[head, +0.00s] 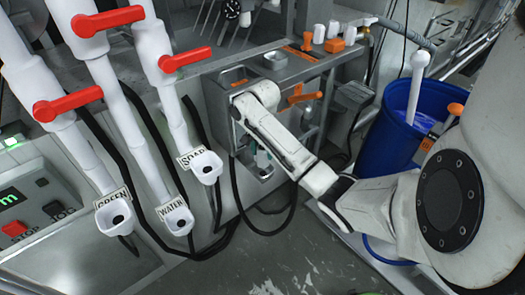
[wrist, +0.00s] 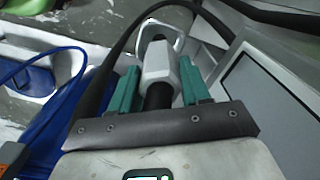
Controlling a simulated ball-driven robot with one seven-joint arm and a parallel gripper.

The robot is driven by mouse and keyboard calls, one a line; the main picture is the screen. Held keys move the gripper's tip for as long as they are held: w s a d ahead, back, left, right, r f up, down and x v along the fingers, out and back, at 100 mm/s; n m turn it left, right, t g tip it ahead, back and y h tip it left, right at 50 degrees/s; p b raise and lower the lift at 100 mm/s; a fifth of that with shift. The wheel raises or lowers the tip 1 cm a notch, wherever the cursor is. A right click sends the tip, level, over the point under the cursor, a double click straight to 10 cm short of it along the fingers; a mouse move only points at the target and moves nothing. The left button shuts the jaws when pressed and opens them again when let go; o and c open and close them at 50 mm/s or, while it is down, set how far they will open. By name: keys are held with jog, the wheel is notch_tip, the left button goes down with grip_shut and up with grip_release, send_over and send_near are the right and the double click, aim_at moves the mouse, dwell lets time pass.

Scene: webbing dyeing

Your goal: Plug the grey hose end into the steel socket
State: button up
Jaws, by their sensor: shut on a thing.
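My gripper (head: 262,158) is at the front of the steel cabinet in the head view, pointing down below the arm. In the wrist view its two green fingers (wrist: 157,82) are shut on the grey hose end (wrist: 157,62), a pale grey collar with dark parts above and below it. A light metal-looking rim (wrist: 178,37) shows just beyond the hose end; I cannot tell whether it is the steel socket or whether they touch. In the head view the hose end is too small and covered to make out clearly.
A black hose (head: 265,232) loops below the cabinet (head: 218,100). White funnels labelled GREEN (head: 113,216), WATER (head: 176,217) and SOAP (head: 206,168) hang at left. A blue barrel (head: 392,130) stands at right. Some grey floor (head: 290,265) is clear.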

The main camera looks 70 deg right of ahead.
aim_at(263, 159)
jog(key=shift+f+b, duration=0.8)
jog(key=shift+f, duration=1.35)
jog(key=o, duration=1.4)
notch_tip(263, 159, up, 9)
jog(key=p, duration=0.4)
jog(key=shift+r, duration=0.1)
jog(key=shift+r+p, duration=0.8)
jog(key=shift+p, duration=0.05)
